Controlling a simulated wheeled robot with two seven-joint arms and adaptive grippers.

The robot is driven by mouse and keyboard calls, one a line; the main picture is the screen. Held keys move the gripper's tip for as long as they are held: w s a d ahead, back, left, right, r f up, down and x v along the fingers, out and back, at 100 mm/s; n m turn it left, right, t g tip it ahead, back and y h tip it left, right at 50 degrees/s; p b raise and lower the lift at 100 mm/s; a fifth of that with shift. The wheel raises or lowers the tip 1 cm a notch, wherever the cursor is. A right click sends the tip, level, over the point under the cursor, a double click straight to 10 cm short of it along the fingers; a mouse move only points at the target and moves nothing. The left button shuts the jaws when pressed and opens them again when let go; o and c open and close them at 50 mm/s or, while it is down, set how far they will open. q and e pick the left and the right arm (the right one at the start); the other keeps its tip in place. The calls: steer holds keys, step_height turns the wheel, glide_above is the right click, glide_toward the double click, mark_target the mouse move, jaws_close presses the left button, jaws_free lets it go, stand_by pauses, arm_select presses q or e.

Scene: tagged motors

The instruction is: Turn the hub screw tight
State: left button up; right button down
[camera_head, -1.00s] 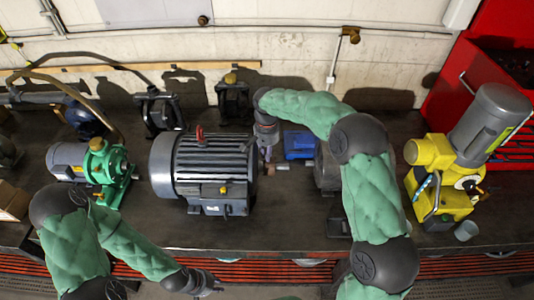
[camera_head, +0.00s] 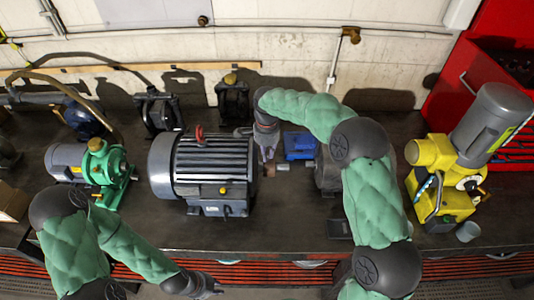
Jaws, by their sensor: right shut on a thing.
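A large grey motor (camera_head: 214,166) with cooling fins stands on the dark bench. A small copper-coloured hub (camera_head: 270,171) shows at its right end, with a short pale metal piece (camera_head: 284,168) beside it. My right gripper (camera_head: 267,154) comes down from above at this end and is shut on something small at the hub. I take it for the hub screw, but the fingers hide it and its tightness cannot be seen. My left gripper (camera_head: 212,289) is low at the bench's front edge, away from the motor. Its jaws are too small to judge.
A green pump (camera_head: 107,165) stands left of the motor. A blue box (camera_head: 299,145) lies right of the hub. A yellow machine (camera_head: 440,175) and a grey cup (camera_head: 468,231) are at the right. The bench in front of the motor is clear.

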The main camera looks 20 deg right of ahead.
steer(key=shift+w+r, duration=0.2)
steer(key=shift+r, duration=0.15)
stand_by(0.3)
steer(key=c, duration=1.5)
jaws_free()
steer(key=shift+s+f, duration=0.1)
steer(key=shift+s, duration=0.05)
steer(key=shift+f, duration=0.1)
step_height(320, 180, up, 12)
steer(key=shift+r, duration=0.1)
